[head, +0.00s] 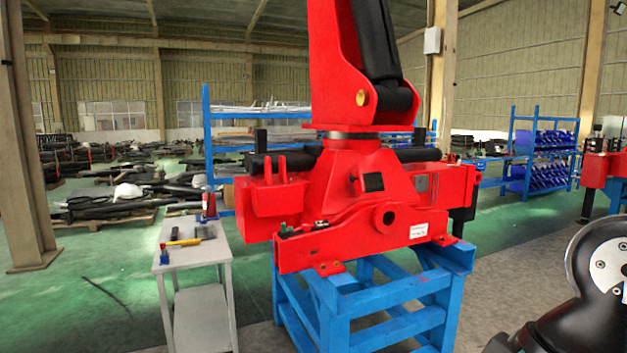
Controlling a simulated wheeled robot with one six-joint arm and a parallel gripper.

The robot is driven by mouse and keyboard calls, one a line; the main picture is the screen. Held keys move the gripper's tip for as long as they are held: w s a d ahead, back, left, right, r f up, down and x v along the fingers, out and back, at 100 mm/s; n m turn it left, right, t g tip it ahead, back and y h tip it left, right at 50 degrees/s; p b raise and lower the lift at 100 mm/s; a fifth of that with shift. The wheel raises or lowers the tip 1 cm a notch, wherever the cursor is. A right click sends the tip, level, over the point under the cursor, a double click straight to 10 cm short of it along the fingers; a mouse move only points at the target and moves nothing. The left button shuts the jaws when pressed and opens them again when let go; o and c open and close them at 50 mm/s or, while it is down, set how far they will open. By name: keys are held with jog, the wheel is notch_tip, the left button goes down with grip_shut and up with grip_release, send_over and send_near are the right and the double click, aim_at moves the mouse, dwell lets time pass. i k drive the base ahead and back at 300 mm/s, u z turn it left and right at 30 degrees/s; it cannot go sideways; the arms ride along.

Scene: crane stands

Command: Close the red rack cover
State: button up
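A large red crane body (350,200) stands on a blue frame stand (370,305) in the middle of the head view. A long red front part (385,218) runs along its lower side, with a round boss and a white label. I cannot tell for certain which red part is the rack cover, or whether it is open. Small green, blue and dark fittings (303,229) sit at the left of the long front part. Part of my own arm shows at the lower right, well apart from the crane. My gripper is not in view.
A grey side table (196,248) with a yellow-handled tool (184,242) and other small items stands left of the crane. A tan column (22,150) rises at far left. Blue shelving (537,150) stands behind. Open floor (95,290) lies at the left.

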aim_at(357, 178)
jog(key=z, duration=0.1)
jog(key=i, duration=2.15)
jog(key=u, duration=0.55)
